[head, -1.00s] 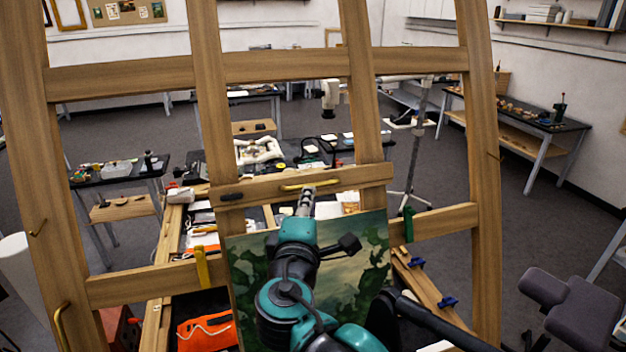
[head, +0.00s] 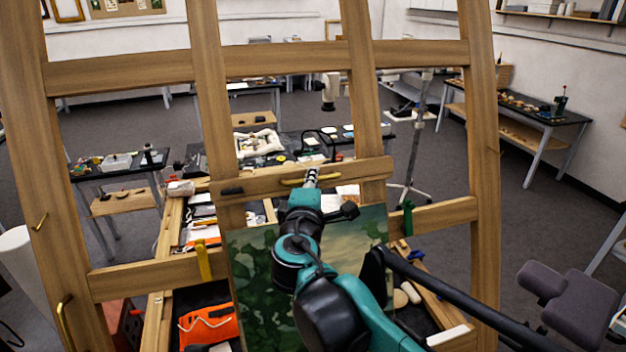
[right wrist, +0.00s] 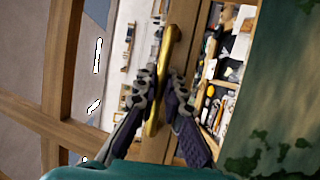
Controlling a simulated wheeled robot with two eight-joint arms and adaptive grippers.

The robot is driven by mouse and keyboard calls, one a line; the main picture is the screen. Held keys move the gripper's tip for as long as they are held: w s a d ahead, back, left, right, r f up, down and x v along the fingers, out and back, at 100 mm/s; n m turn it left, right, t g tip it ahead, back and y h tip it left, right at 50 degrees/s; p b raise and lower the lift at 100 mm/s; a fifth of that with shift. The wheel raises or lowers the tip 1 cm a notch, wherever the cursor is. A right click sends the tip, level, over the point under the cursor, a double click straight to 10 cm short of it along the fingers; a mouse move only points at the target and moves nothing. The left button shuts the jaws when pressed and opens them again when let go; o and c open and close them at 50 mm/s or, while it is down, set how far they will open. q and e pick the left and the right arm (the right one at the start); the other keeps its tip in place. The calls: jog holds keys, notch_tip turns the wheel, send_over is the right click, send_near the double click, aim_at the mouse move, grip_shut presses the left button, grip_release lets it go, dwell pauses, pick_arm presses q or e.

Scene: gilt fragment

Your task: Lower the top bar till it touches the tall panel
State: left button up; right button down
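The top bar (head: 350,174) is a wooden crosspiece with a brass handle (head: 290,182) on its front. It sits above the tall panel (head: 255,250), a green painted board, with a narrow gap between them at the left. My right gripper (head: 312,174) reaches up in front of the panel to the handle. In the right wrist view, the fingers of my right gripper (right wrist: 162,82) lie on both sides of the brass handle (right wrist: 156,105), close against it with no clear gap. My arm hides the panel's middle. My left gripper is not in view.
The wooden easel frame (head: 210,100) stands around the bar, with a fixed upper crossbar (head: 120,72). A yellow clip (head: 203,260) and a green clip (head: 407,218) sit beside the panel. An orange item (head: 208,325) lies low at the left. Tables stand behind.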

notch_tip(320, 180, down, 7)
jog(key=s+b, duration=0.3)
jog(key=shift+d+r, duration=0.2)
jog(key=shift+d, duration=0.2)
jog(key=c, duration=1.9)
grip_release()
jog(key=s, duration=0.4)
jog(key=s+a, duration=0.1)
jog(key=s, duration=0.6)
jog(key=shift+s+a+r, duration=0.35)
jog(key=shift+s+r, duration=0.05)
